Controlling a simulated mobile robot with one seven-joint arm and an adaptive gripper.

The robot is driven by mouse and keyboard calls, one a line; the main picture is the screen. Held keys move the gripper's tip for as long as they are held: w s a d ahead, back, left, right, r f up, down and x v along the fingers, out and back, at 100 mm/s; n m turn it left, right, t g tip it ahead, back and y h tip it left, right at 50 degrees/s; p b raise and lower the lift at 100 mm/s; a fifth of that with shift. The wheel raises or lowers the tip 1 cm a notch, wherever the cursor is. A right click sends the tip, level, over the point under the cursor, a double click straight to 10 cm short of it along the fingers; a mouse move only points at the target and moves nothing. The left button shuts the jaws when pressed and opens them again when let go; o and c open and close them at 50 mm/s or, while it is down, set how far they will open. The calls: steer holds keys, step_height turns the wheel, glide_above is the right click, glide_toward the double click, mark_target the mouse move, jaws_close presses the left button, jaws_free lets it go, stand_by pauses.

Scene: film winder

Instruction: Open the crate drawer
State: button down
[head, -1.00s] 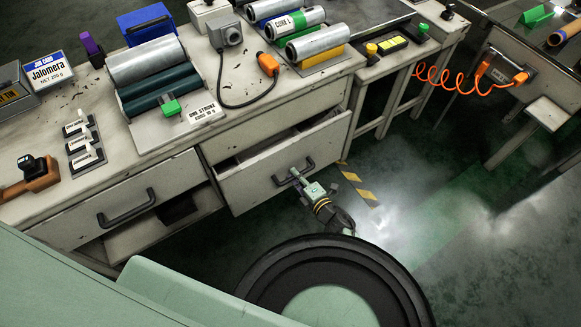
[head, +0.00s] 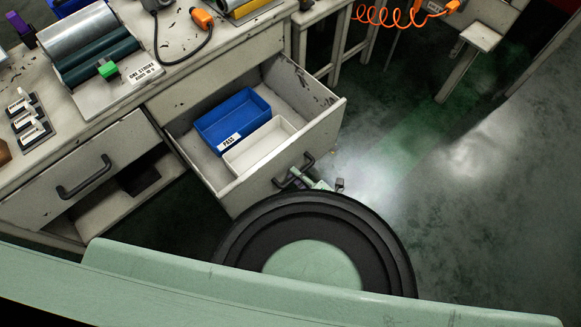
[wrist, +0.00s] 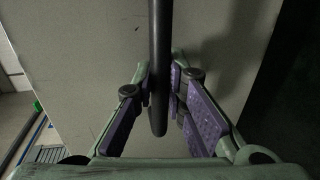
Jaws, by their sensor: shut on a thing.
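The drawer (head: 275,172) stands pulled well out of the bench in the head view, its inside open to view. Its dark bar handle (head: 306,168) is on the front panel. My gripper (head: 294,176) is at the handle, mostly hidden behind the round black part of my own body. In the wrist view, the purple-padded fingers of my gripper (wrist: 160,100) are closed around the handle bar (wrist: 159,50), with the pale drawer front behind it. A blue crate (head: 233,119) and a white crate (head: 258,148) lie side by side in the drawer; the blue one bears a "PASS" label.
A second drawer (head: 80,170) with a dark handle is at the left, above an open shelf. Rollers and a green-knobbed plate (head: 108,69) stand on the bench top. Green floor (head: 420,200) to the right is clear.

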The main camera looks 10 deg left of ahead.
steer(key=shift+f+v, duration=0.2)
steer(key=shift+v, duration=0.85)
steer(key=c, duration=1.6)
jaws_free()
